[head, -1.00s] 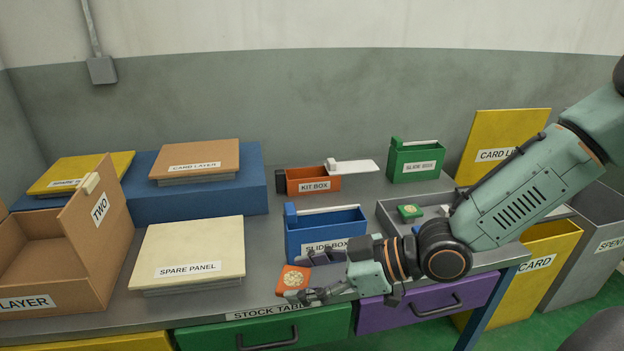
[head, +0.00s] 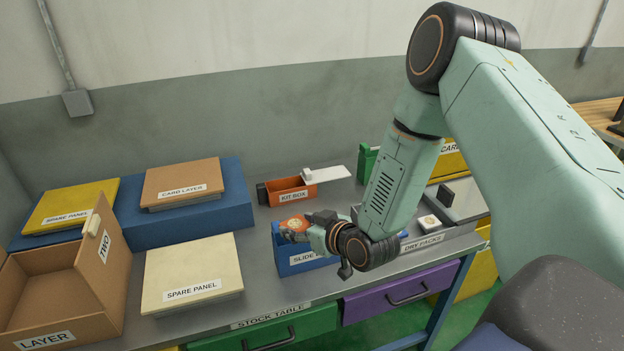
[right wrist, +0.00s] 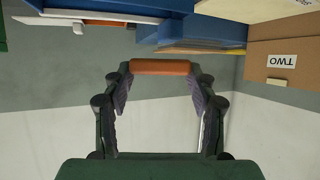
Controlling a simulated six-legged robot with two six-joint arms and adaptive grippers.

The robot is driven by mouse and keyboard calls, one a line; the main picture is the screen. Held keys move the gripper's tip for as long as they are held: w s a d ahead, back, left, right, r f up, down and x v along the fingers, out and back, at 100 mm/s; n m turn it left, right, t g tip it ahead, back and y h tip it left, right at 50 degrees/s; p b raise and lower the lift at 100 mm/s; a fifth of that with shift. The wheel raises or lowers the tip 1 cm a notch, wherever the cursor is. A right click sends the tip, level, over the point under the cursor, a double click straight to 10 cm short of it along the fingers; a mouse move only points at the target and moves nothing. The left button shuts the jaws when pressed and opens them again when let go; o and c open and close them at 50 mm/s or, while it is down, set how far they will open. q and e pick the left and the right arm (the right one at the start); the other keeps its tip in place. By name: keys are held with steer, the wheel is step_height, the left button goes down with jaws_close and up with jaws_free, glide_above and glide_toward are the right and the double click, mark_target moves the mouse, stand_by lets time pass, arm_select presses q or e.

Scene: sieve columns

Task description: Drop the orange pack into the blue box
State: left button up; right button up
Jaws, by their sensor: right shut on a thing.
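The orange pack (head: 294,222) has a pale round mark on its face. My right gripper (head: 298,233) is shut on it; in the right wrist view the orange pack (right wrist: 160,67) spans the space between the two fingertips. The blue box (head: 297,264), labelled as a slide box, stands on the grey table. In the head view the pack and gripper overlap its top edge and hide most of its opening. I cannot tell whether the pack is over the opening or just in front of it. My left gripper is not in view.
An orange kit box (head: 293,190) with a white sliding lid stands behind the blue box. A grey dry-packs tray (head: 432,238) is to the right, partly behind my arm. A cream spare panel (head: 190,270) lies left. A green box (head: 368,163) stands at the back.

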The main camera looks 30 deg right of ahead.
steer(key=w+d+r+m+h+p, duration=0.1)
steer(key=r+p, duration=0.1)
steer(key=w+d+r+m+h+p, duration=0.1)
steer(key=m+h, duration=0.1)
steer(key=shift+w+d+r+p, duration=0.2)
steer(key=shift+r+p, duration=0.2)
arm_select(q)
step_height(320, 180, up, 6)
arm_select(e)
steer(key=d+m+h, duration=0.1)
steer(key=d, duration=0.1)
steer(key=b, duration=0.7)
glide_above(308, 247)
steer(key=d, duration=0.1)
steer(key=shift+f, duration=4.6)
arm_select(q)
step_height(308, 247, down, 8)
arm_select(e)
steer(key=shift+w+d, duration=0.15)
steer(key=shift+w, duration=0.2)
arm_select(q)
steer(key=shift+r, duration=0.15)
